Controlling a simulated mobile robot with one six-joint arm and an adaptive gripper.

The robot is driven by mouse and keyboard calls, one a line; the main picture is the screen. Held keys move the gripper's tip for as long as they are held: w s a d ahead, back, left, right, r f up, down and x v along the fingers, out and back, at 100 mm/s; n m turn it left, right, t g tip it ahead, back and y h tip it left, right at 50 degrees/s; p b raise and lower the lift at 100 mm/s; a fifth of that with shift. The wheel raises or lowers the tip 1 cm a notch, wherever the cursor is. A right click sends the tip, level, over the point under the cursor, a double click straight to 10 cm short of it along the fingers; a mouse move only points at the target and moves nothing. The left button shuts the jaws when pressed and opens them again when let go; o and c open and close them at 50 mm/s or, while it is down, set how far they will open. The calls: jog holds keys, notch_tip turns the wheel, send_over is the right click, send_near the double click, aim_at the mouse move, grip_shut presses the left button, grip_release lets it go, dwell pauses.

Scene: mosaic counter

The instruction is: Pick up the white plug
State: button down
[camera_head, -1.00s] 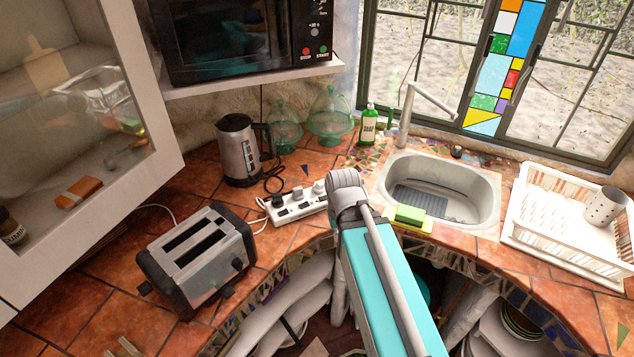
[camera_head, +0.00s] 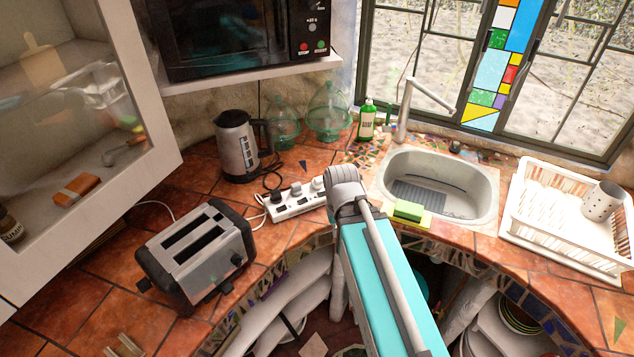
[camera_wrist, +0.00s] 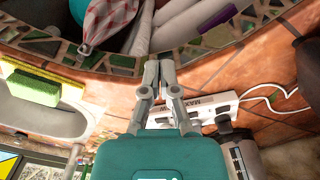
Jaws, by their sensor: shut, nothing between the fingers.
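The white plug (camera_head: 318,184) appears as a pale plug at the right end of the white power strip (camera_head: 299,207) on the tiled counter, close beside my arm. Darker plugs (camera_head: 276,197) sit in the strip's other sockets. In the wrist view the strip (camera_wrist: 208,102) lies just right of and beyond my gripper (camera_wrist: 158,66). The gripper's fingers are together and empty, over the counter's front edge. The white plug cannot be told clearly in the wrist view, where the gripper body covers part of the strip. In the head view my arm hides the fingers.
A toaster (camera_head: 197,255) stands left of the strip, and a kettle (camera_head: 236,146) stands behind it. A sponge (camera_head: 408,211) lies at the sink (camera_head: 462,204). A dish rack (camera_head: 560,225) is at right.

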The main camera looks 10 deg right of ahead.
dwell(0.4)
jog(key=c, duration=1)
grip_release()
jog(key=shift+w, duration=0.15)
jog(key=shift+o, duration=1)
jog(key=shift+w+r, duration=0.15)
jog(key=shift+w, duration=0.15)
jog(key=o, duration=0.4)
jog(key=w+m, duration=0.1)
jog(key=w+r+p, duration=0.1)
jog(key=shift+w+d+m+t, duration=0.1)
jog(key=shift+w+m+t, duration=0.2)
jog(key=shift+w+m, duration=0.1)
jog(key=shift+c, duration=0.2)
jog(key=m+t+y+p, duration=0.1)
jog(key=m+t+p, duration=0.3)
jog(key=m, duration=0.8)
send_near(320, 179)
notch_tip(320, 179, up, 4)
jog(key=g+p, duration=0.1)
jog(key=shift+w+d+f, duration=0.1)
jog(key=shift+d+f, duration=0.2)
jog(key=shift+d, duration=0.1)
jog(key=shift+f, duration=0.1)
jog(key=b+x, duration=0.8)
jog(key=shift+a+f, duration=0.2)
jog(key=shift+a, duration=0.1)
jog(key=shift+f, duration=0.1)
